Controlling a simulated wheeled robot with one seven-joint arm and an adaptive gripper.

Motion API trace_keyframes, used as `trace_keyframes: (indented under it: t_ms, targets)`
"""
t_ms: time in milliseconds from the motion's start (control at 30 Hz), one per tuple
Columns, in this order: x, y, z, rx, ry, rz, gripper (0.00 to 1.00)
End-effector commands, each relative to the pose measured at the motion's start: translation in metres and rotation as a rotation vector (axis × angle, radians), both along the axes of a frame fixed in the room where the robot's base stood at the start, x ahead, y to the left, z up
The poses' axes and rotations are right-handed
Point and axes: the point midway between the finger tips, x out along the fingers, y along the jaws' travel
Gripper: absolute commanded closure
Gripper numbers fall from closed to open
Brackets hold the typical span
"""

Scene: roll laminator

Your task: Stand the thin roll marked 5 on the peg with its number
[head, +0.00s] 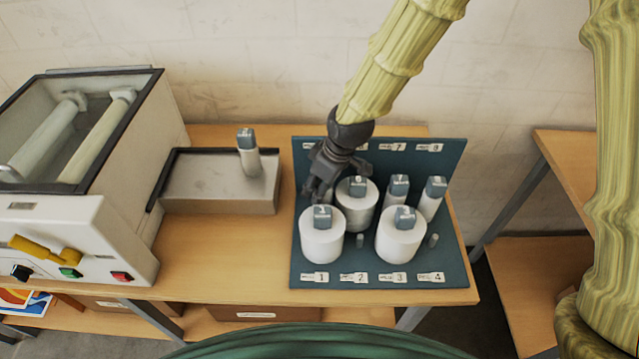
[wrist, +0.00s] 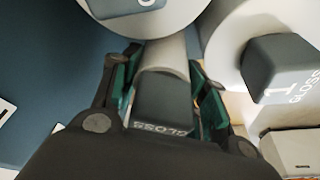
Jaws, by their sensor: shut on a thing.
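My gripper (head: 322,188) is at the back left of the blue peg board (head: 450,270), by the number 5 place. In the wrist view its fingers (wrist: 165,95) are shut on a thin pale roll with a dark cap (wrist: 163,100). The cap reads "GLOSS" upside down; its number is hidden. The held roll is between the wide roll marked 1 (head: 322,240) and the wide roll marked 6 (head: 357,212). In the head view the gripper mostly hides it, and I cannot tell whether it is on its peg.
The wide roll 3 (head: 400,240) and thin rolls (head: 397,192) (head: 430,203) stand on the board. Bare pegs (head: 360,240) (head: 433,240) show in the front row. Another thin capped roll (head: 249,160) stands on the grey tray (head: 215,200) beside the laminator (head: 80,190).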

Motion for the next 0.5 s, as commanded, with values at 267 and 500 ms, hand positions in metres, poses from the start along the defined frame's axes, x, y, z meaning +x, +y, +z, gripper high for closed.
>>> trace_keyframes:
  t_ms: [267,500]
  targets:
    - [0.0,0.0,-0.007,0.0,0.0,0.0,0.81]
    - [0.0,0.0,-0.013,0.0,0.001,0.0,0.81]
